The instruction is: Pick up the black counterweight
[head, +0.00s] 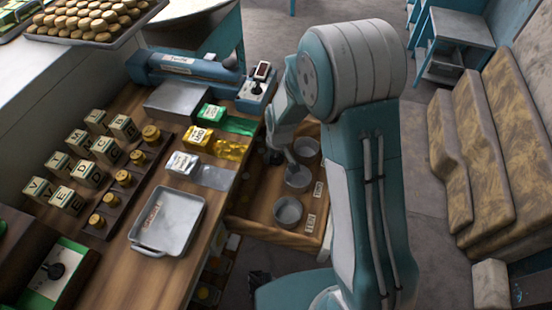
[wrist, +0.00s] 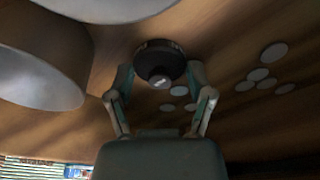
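The black counterweight (wrist: 160,68) is a short round weight with a knob and a pale mark on it. In the wrist view it sits at the wooden surface, between the two fingertips of my gripper (wrist: 161,72). The fingers are spread about its width, one on each side. I cannot tell whether they touch it or leave a small gap. In the head view my gripper (head: 282,150) reaches down into the wooden drawer (head: 262,228), beside the metal bowls. My arm hides much of that spot, and the counterweight cannot be made out clearly there.
Metal bowls (head: 288,211) stand in the drawer close to my gripper; large rims also show at the wrist view's left (wrist: 40,75). Several pale discs (wrist: 262,74) show on the wood. The counter holds a metal tray (head: 168,222), lettered blocks (head: 103,149) and a blue scale-like device (head: 190,72).

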